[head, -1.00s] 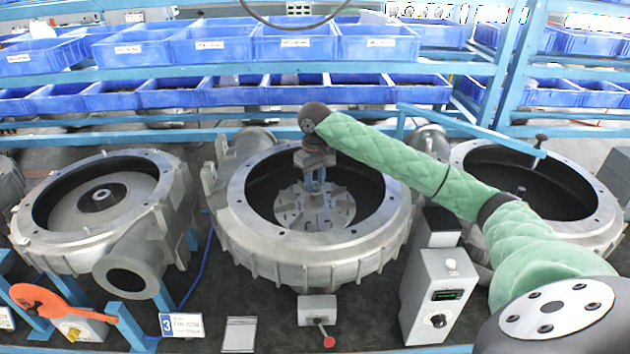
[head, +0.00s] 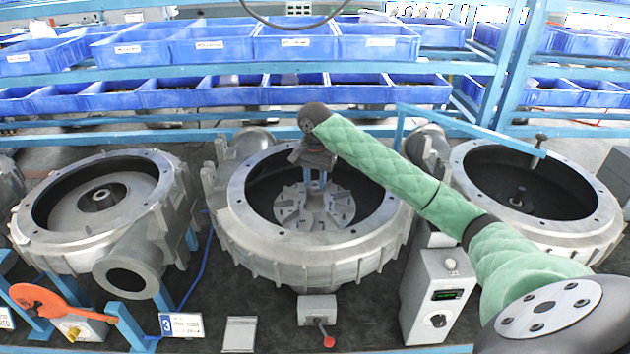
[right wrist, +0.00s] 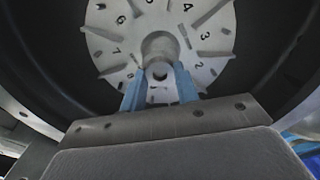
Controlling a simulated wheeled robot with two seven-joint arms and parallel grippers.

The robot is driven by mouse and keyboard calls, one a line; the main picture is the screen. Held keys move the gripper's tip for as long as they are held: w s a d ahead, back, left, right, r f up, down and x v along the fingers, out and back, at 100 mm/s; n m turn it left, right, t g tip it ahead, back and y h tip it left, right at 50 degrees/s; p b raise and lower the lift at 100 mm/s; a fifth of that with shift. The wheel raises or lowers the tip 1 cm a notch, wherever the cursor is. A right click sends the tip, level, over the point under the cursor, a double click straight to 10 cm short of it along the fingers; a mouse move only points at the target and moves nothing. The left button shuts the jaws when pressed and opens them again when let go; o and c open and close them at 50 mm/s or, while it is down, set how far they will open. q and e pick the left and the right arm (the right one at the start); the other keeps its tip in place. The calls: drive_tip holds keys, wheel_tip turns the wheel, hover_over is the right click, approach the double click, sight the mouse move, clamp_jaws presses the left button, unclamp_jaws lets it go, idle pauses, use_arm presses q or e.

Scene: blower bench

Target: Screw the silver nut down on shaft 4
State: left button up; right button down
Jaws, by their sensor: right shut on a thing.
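My right gripper (head: 315,187) reaches down into the middle housing (head: 300,253), over the hub of its bladed silver wheel (head: 290,210). In the right wrist view its blue fingers (right wrist: 160,88) are shut on a small silver-grey round part at the wheel's centre, seemingly the nut (right wrist: 158,70). The fingers hide most of it, and I cannot tell how far down it sits. The wheel's face (right wrist: 118,50) carries printed numbers around the hub. The shaft under the nut is hidden. No readable number 4 plate shows by this housing. My left gripper is not in view.
Other open housings stand at left (head: 45,240) and right (head: 475,165). A plate marked 3 (head: 182,325), a red-knobbed lever box (head: 317,310) and a grey control box (head: 436,300) stand in front. Blue bins (head: 300,45) line the back shelves.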

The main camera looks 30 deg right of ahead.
drive_tip(key=m, duration=1.2)
drive_tip(key=c, duration=1.3)
unclamp_jaws()
drive_tip(key=shift+c, duration=0.2)
